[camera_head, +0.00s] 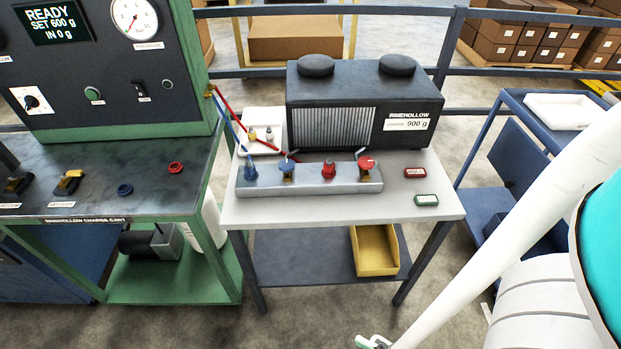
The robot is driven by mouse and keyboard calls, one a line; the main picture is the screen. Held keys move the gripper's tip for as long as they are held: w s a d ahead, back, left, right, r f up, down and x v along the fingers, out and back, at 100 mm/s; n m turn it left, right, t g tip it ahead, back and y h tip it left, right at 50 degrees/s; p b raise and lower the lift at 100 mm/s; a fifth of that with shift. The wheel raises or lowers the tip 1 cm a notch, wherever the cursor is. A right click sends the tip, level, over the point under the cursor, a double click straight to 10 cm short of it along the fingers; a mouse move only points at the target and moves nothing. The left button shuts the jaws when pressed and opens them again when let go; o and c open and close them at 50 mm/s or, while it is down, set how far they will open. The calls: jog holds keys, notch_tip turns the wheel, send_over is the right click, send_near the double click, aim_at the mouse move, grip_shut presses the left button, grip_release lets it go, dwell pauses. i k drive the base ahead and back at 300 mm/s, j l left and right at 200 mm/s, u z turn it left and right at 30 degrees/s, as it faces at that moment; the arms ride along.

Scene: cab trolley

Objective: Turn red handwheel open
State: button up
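The red handwheel (366,162) sits on a brass valve at the right end of a silver manifold block (310,180). The block lies along the front of the white-topped trolley table. A blue handwheel (287,165) is on a similar valve further left on the block. A red fitting (328,168) stands between the two wheels, and a blue fitting (251,169) stands at the left end. My gripper (373,342) shows only in part at the bottom edge, well below and apart from the red handwheel. Its fingers are mostly cut off, so its opening cannot be told.
A dark RIMEHOLLOW unit (355,105) marked 900 g stands behind the block. Red (415,173) and green (427,200) tags lie right of it. A green charge cart (110,180) with gauge and display stands left. A yellow bin (375,250) is on the lower shelf. My white arm crosses the right side.

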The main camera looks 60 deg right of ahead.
aim_at(366, 163)
jog(key=i+j+z, duration=0.15)
jog(key=j+z, duration=0.65)
jog(key=i+j+z, duration=0.1)
jog(key=j+z, duration=0.3)
jog(key=l, duration=0.1)
